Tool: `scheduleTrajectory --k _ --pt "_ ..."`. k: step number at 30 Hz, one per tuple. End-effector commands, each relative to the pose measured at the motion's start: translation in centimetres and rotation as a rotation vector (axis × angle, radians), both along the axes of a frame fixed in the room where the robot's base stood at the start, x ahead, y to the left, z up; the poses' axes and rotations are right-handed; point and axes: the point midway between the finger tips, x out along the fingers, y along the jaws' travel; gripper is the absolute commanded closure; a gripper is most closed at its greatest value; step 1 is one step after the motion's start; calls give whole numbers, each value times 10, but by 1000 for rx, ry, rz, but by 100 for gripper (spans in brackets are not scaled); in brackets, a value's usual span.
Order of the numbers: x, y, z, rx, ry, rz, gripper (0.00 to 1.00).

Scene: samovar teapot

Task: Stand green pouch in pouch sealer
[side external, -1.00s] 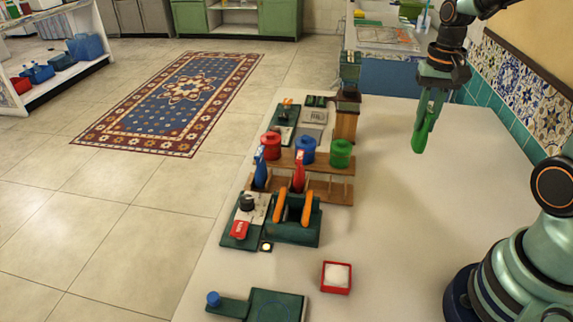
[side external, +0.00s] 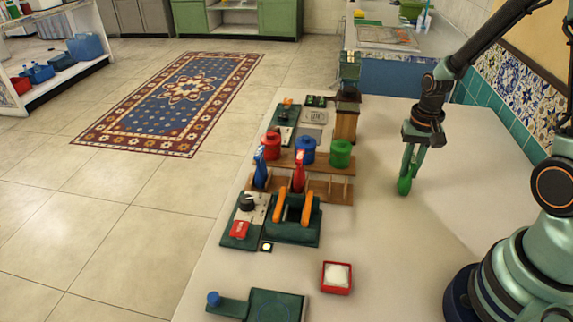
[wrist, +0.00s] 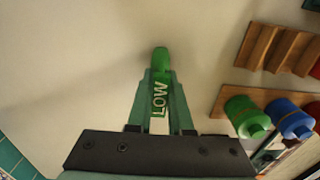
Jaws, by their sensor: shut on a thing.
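My gripper (side external: 409,166) is shut on the green pouch (side external: 404,187), which hangs below the fingertips above the bare table on the right. In the wrist view the green pouch (wrist: 160,62) lies between the fingers of my gripper (wrist: 160,88), with the letters LOW on it. A dark green device with two upright orange bars (side external: 293,227) stands left of my gripper and nearer the camera. It may be the pouch sealer, but I cannot be sure. My gripper is well apart from it.
A wooden rack (side external: 334,191) holds upright blue (side external: 260,172) and red (side external: 299,176) pieces. Red (side external: 271,146), blue (side external: 305,150) and green (side external: 341,153) canisters stand behind it. A red box (side external: 337,278) with white contents sits in front. The table's middle and right are clear.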

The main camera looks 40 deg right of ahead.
Motion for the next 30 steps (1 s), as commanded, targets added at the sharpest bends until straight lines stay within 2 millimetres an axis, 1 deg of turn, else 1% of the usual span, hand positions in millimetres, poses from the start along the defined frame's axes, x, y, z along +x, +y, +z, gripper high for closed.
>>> scheduleTrajectory --k 8,9,10,11,20,23,26,29,30 --pt "0 0 -3 0 1 0 100" --pt "0 0 -3 1 1 0 70" --pt "0 0 -2 1 1 0 59" --pt "0 0 -2 1 1 0 52" --pt "0 0 -2 0 0 0 52" --pt "1 0 2 -1 -2 0 52" --pt "1 -1 12 -1 -4 0 52" --pt "1 -1 28 -3 -6 0 52" --pt "2 -1 37 -4 -8 0 52"
